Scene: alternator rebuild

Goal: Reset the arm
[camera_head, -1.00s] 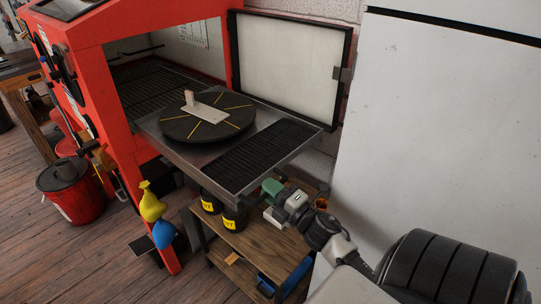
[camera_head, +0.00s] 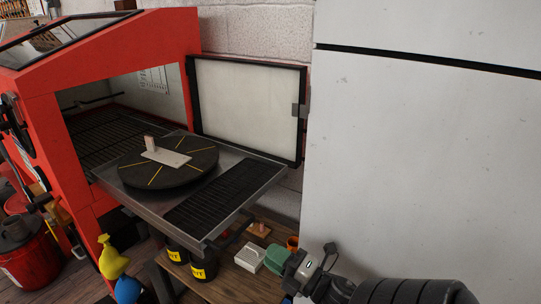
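My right arm comes in from the bottom right. Its gripper (camera_head: 299,268) is beside the wooden cart, close to a green object (camera_head: 278,257). The fingers are too small and turned away to tell whether they are open or shut, and I cannot tell whether they touch the green object. My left gripper is not in view.
An open red blast cabinet (camera_head: 130,40) has a pulled-out tray (camera_head: 160,205) with a round black turntable (camera_head: 190,178) bearing a pale block. Below, a wooden cart (camera_head: 225,288) holds black tubs (camera_head: 204,268) and a white box (camera_head: 250,257). A white wall panel (camera_head: 420,160) stands at right.

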